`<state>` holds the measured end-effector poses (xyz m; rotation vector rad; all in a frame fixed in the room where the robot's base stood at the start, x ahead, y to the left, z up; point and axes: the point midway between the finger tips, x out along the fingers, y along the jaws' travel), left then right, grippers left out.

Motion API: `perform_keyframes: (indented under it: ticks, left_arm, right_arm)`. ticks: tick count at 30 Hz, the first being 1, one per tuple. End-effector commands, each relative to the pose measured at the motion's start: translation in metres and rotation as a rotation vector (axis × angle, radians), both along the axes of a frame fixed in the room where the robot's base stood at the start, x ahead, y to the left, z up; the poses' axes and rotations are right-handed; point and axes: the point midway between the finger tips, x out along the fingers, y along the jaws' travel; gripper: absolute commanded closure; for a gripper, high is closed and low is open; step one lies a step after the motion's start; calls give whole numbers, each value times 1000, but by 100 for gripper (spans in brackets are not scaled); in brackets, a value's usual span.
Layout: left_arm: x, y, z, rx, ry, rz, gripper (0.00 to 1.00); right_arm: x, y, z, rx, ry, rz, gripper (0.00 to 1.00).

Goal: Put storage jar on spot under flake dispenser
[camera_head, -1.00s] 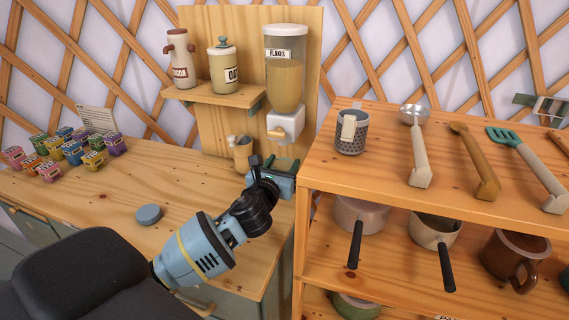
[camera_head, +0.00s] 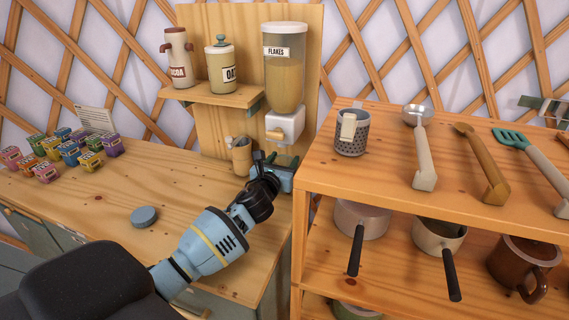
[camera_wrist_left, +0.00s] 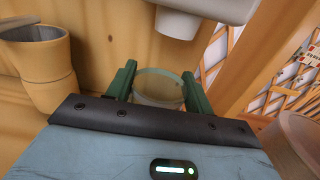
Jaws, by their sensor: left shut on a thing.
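The flake dispenser (camera_head: 285,80), a clear container labelled FLAKES with a white base (camera_head: 284,127), is fixed to the wooden back panel. My left gripper (camera_head: 284,162) is just below it, over the counter's back right part. In the left wrist view, the green fingers of the left gripper (camera_wrist_left: 158,90) are shut on a clear glass storage jar (camera_wrist_left: 158,88) with an open round rim. The dispenser's white spout (camera_wrist_left: 178,22) is above and slightly beyond the jar. The jar's bottom and the spot under it are hidden. My right gripper is not in view.
A beige holder (camera_head: 241,156) stands close left of the gripper. A wooden shelf unit (camera_head: 420,200) with pans and utensils stands close on the right. A round blue-grey disc (camera_head: 144,216) lies on the counter (camera_head: 120,190). Several colourful small boxes (camera_head: 70,153) are farther left.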

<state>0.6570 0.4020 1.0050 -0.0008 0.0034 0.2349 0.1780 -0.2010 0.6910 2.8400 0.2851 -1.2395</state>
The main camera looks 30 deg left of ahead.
Motion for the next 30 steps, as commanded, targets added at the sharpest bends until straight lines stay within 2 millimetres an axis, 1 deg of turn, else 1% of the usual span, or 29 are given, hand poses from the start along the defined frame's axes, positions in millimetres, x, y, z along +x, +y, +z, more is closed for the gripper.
perform_keyframes:
  ticks: [1, 8, 13, 14, 18, 19, 26, 30]
  left_arm:
    - [0, 0, -6, -1, 1, 0, 96]
    - [0, 0, -4, 2, -5, 0, 96]
    - [0, 0, -8, 2, -4, 0, 96]
    - [0, 0, -9, 0, -2, 0, 47]
    - [0, 1, -8, 1, -3, 0, 28]
    - [0, 0, -8, 1, -3, 0, 26]
    - [0, 0, -8, 2, -3, 0, 26]
    - [-1, 0, -3, 2, -4, 0, 26]
  right_arm:
    - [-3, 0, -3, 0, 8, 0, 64]
    - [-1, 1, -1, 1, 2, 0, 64]
    - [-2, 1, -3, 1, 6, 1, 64]
    - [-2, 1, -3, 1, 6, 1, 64]
    - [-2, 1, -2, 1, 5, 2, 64]
    - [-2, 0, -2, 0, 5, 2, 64]
    - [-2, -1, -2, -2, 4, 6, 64]
    - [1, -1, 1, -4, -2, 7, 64]
